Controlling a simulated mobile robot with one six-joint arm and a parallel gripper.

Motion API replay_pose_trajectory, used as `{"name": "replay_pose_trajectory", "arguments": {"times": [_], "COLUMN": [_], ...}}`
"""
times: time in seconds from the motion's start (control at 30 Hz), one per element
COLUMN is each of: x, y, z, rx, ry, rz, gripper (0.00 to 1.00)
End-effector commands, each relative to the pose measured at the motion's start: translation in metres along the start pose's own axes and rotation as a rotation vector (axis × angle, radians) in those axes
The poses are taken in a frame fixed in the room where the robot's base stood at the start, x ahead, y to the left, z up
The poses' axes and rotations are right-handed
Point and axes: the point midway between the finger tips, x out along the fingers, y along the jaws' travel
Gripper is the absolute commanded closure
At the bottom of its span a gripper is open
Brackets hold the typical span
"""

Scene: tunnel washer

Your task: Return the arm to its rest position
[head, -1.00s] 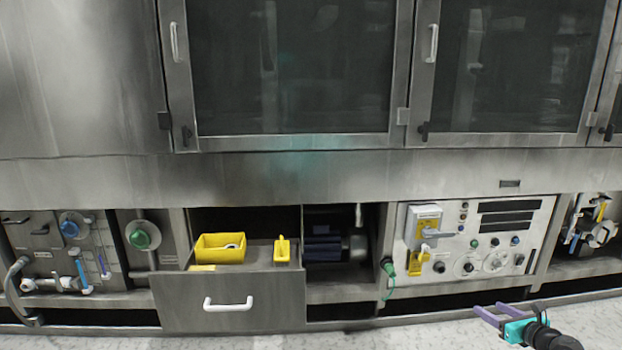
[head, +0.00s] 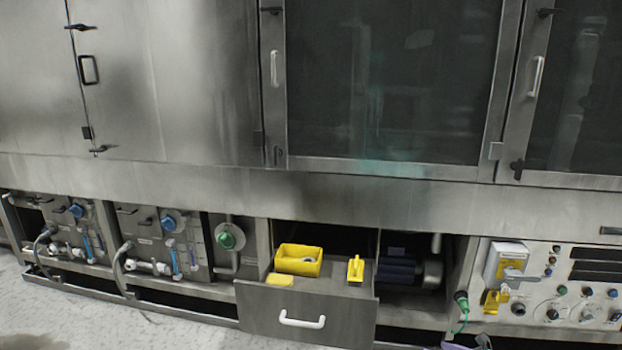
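My gripper is not visible in the head view now. A small dark shape shows at the bottom edge right of the drawer; I cannot tell what it is. The tunnel washer's steel front (head: 190,190) fills the view.
A grey drawer (head: 262,316) with a white handle stands pulled out at low level, holding a yellow bin (head: 299,268) and a small yellow item (head: 355,270). A control panel (head: 560,312) is at right, with a green-plugged cable (head: 461,302). Speckled floor (head: 80,322) is clear at lower left.

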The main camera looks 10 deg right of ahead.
Motion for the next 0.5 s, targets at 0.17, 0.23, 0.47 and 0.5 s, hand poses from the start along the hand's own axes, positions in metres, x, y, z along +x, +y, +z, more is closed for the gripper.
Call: {"name": "replay_pose_trajectory", "arguments": {"times": [0.17,0.23,0.47,0.5], "x": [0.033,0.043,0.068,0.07], "y": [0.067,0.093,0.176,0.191], "z": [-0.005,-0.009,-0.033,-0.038], "rx": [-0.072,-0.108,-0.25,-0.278], "ry": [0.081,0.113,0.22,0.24], "rz": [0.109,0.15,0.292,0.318], "gripper": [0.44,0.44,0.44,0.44]}}
